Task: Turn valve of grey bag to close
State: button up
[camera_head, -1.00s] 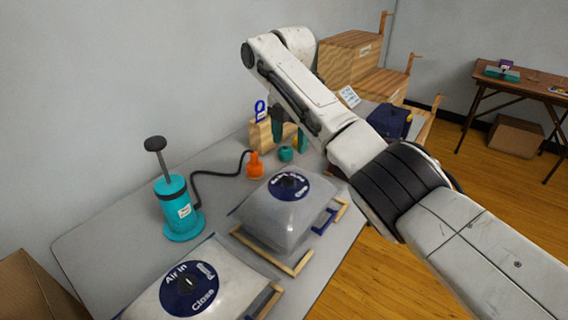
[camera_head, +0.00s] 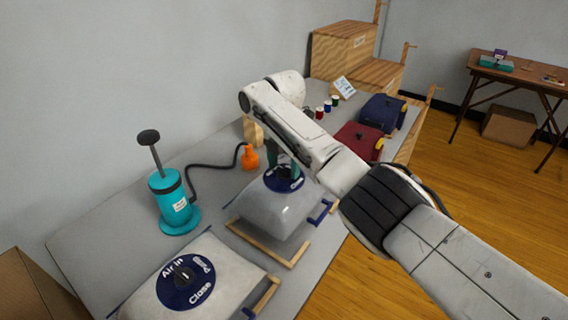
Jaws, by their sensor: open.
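Two bags with round blue valve discs lie on the grey table. The farther grey bag (camera_head: 276,215) is puffed up in a wooden frame. Its blue valve disc (camera_head: 284,180) is partly covered by my arm and gripper. My gripper (camera_head: 283,165), with teal fingers, is open just above that disc; I cannot tell if it touches the knob. The nearer bag (camera_head: 232,262) is paler, and its blue disc (camera_head: 186,283) reads "Air in" and "Close", with a dark knob in the middle.
A teal hand pump (camera_head: 170,199) stands at the left, its black hose ending in an orange nozzle (camera_head: 249,158) near the grey bag. Dark red (camera_head: 359,141) and navy (camera_head: 381,113) bags and several spools lie farther back. Wooden steps (camera_head: 345,55) stand behind.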

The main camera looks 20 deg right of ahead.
jog(key=shift+c, duration=0.5)
jog(key=c, duration=1)
